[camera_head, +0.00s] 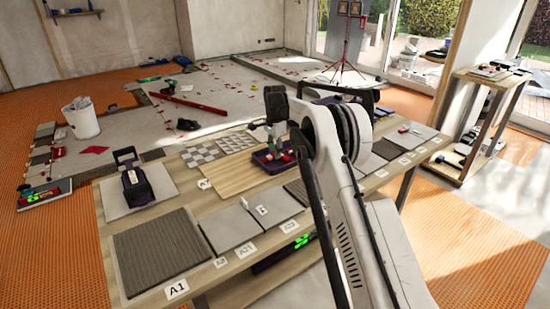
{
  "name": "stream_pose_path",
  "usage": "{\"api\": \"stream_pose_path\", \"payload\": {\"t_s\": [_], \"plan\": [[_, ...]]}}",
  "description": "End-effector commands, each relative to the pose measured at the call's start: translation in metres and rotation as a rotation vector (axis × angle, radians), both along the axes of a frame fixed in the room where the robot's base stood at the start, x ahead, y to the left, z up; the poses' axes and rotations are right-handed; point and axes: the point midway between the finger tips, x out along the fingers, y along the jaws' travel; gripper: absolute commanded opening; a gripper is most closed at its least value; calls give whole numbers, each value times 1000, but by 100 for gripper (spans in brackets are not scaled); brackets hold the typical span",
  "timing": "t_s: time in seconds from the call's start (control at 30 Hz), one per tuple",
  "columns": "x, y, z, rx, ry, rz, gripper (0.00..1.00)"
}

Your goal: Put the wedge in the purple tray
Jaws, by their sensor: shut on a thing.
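The purple tray (258,163) lies on the wooden worktable, on the far side of a light wooden board. Small red pieces show in and over it; they are too small to tell apart. My gripper (272,149) points down just above the tray. It is shut on a small red piece, which looks like the wedge, and its fingers and my arm hide much of it. I cannot tell whether the wedge touches the tray. My arm hides the tray's right side.
Grey tiles (162,246) with label cards line the table's near edge. A dark purple tool (137,188) stands on a tile at the left. Patterned tiles (201,154) lie left of the tray. A black-handled case (338,92) stands behind my arm.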

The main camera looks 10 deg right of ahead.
Motion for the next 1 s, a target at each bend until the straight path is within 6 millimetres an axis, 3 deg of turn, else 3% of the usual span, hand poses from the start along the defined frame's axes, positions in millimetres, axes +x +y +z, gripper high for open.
{"api": "stream_pose_path", "payload": {"t_s": [0.13,0.53,0.57,0.7,1.0], "plan": [[0,0,-20,0,0,0,0],[0,0,-25,0,0,0,0],[0,0,-24,0,0,0,20],[0,0,-24,0,0,0,36],[0,0,-21,0,0,0,36]]}}
